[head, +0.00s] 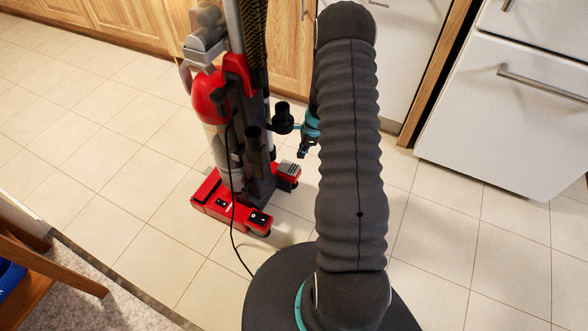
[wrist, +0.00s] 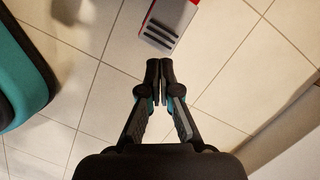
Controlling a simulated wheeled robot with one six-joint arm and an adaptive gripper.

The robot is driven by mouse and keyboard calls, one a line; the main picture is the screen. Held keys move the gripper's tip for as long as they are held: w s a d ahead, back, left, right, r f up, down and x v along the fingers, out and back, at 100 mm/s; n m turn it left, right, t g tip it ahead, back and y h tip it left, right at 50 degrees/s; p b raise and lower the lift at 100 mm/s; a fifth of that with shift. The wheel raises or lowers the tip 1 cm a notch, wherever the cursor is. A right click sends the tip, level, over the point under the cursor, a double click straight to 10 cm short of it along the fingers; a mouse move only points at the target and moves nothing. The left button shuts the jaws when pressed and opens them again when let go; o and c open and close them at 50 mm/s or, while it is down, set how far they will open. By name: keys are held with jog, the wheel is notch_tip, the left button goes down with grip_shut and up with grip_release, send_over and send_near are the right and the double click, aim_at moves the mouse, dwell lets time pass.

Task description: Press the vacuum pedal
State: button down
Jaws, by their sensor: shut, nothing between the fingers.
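The red and grey upright vacuum (head: 210,95) stands on the tiled floor, left of my arm in the head view. A grey ribbed piece on a red block (head: 288,170), which looks like the pedal, sticks out at the right rear of its base. In the wrist view this grey piece with dark slots (wrist: 160,35) lies just beyond my fingertips, slightly apart in the picture. My gripper (wrist: 160,66) is shut and empty, pointing toward it. In the head view my gripper (head: 304,150) shows partly behind my arm, above the pedal. The height gap is hard to tell.
A black cord (head: 233,200) hangs from the vacuum to the floor near my base. Wooden cabinets (head: 120,25) and a white appliance (head: 505,110) line the back. A wooden chair (head: 50,265) is at lower left. Tiles (head: 440,245) on the right are clear.

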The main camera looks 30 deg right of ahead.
aim_at(298, 168)
jog(key=shift+f, duration=0.15)
jog(key=shift+b+x, duration=2.35)
jog(key=shift+x, duration=1)
jog(key=shift+a+f, duration=0.1)
jog(key=shift+f+b, duration=0.6)
jog(key=shift+r, duration=0.1)
jog(key=shift+s+d+r, duration=0.15)
jog(key=shift+d+r, duration=0.05)
jog(key=shift+d, duration=0.25)
jog(key=shift+s+d+r+p, duration=0.15)
jog(key=shift+s+d+p, duration=0.1)
jog(key=shift+d, duration=0.25)
jog(key=shift+s+d+r+p, duration=0.15)
jog(key=shift+d+p, duration=0.05)
jog(key=shift+d, duration=0.3)
